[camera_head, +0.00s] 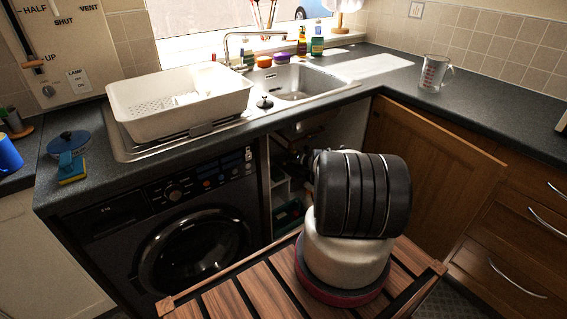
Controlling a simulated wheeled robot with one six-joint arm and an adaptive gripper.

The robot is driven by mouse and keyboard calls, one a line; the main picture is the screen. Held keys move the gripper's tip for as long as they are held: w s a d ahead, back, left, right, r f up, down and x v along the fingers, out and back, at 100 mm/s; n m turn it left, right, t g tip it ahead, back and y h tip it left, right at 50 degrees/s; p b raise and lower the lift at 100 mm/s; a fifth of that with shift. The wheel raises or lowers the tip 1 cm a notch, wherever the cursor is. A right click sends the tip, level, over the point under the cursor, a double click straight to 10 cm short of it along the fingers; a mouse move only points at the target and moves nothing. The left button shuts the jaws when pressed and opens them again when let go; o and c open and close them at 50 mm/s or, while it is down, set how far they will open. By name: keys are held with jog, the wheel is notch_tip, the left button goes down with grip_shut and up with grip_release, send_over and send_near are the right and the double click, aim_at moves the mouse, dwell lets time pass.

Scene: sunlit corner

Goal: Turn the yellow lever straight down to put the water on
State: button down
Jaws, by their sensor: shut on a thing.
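My gripper (287,158) is a small dark shape reaching into the open cupboard under the sink, left of my large black arm joint. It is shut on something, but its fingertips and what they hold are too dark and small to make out. I cannot see the yellow lever; shadow and my arm hide much of the cupboard (266,192). The sink (300,82) and its tap (240,48) are above, and I cannot make out any water running.
The wooden cupboard door (440,165) stands open on the right. A washing machine (195,215) is left of the cupboard.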

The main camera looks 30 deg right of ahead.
dwell(0.4)
jog(key=c, duration=1.5)
grip_release()
jog(key=shift+c, duration=0.2)
jog(key=shift+s, duration=0.1)
jog(key=v, duration=1.2)
